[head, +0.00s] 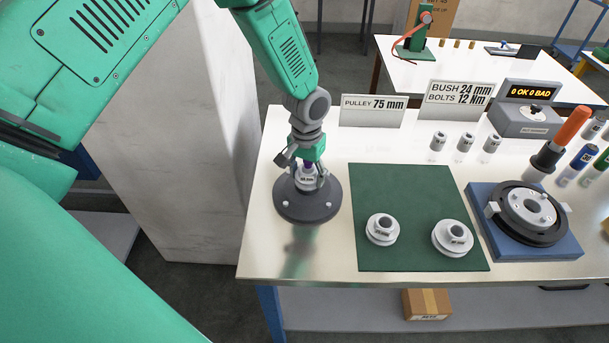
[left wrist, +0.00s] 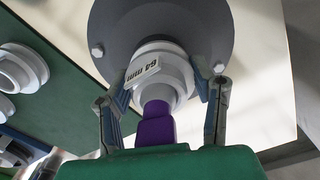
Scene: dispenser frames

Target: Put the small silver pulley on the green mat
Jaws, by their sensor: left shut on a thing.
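The small silver pulley (head: 308,184), marked "64 mm", is at the middle of a dark grey round base (head: 292,207) at the table's left. In the left wrist view the pulley (left wrist: 163,72) is between the fingers of my left gripper (left wrist: 166,88), which is shut on it. In the head view my left gripper (head: 308,173) points down over the base. A purple piece (left wrist: 155,125) shows between pulley and palm. I cannot tell whether the pulley touches the base. The green mat (head: 400,194) lies to the right. My right gripper is not in view.
Two silver pulleys, left (head: 382,229) and right (head: 453,238), stand on the mat's near part; its far part is clear. A blue fixture (head: 483,240) adjoins it on the right. Small silver bushes (head: 464,143) and a "PULLEY 75 mm" sign (head: 372,112) stand behind.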

